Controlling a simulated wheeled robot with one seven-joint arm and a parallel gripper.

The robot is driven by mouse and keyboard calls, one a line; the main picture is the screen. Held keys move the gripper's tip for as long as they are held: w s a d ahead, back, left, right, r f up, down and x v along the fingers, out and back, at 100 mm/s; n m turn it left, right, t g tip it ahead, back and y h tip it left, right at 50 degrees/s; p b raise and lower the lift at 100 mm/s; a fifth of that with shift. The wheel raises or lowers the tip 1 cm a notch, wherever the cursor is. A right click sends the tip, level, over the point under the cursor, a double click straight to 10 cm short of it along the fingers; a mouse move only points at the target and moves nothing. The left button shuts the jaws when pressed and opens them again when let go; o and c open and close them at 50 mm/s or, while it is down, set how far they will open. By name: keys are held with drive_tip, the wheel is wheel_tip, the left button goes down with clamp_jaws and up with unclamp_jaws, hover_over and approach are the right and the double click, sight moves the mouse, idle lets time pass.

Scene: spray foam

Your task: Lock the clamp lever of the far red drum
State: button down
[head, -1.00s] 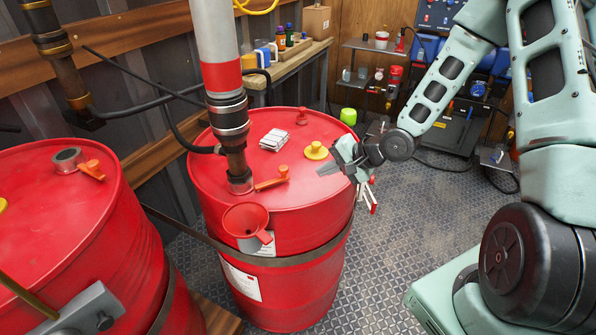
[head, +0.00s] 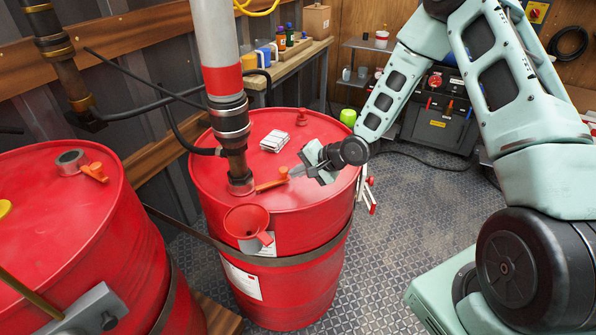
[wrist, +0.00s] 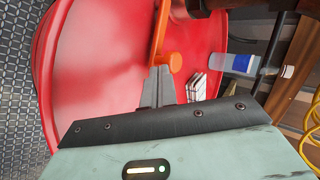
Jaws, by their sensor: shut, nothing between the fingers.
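The far red drum (head: 310,205) stands in the middle of the head view, with a grey pump pipe (head: 232,130) rising from its lid. The orange clamp lever (head: 272,185) sits on the lid at the pipe's foot; its pivot end points toward my gripper. It also shows in the wrist view (wrist: 159,35), running up from its round orange end. My gripper (head: 297,172) is over the lid, shut and empty. In the wrist view its closed fingertips (wrist: 159,70) are right at the lever's round end; I cannot tell whether they touch.
White folded cloths (head: 274,141) and a red cap (head: 301,116) are on the lid. A red funnel (head: 246,222) hangs at the drum's front. A second red drum (head: 60,230) with its own orange lever (head: 95,172) stands at left. The floor (head: 400,230) at right is clear.

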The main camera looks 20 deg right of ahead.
drive_tip(key=shift+w+d+r+p, duration=0.15)
drive_tip(key=shift+w+r+p, duration=0.05)
drive_tip(key=shift+w+p, duration=0.35)
drive_tip(key=shift+w+f, duration=0.15)
drive_tip(key=shift+w, duration=0.5)
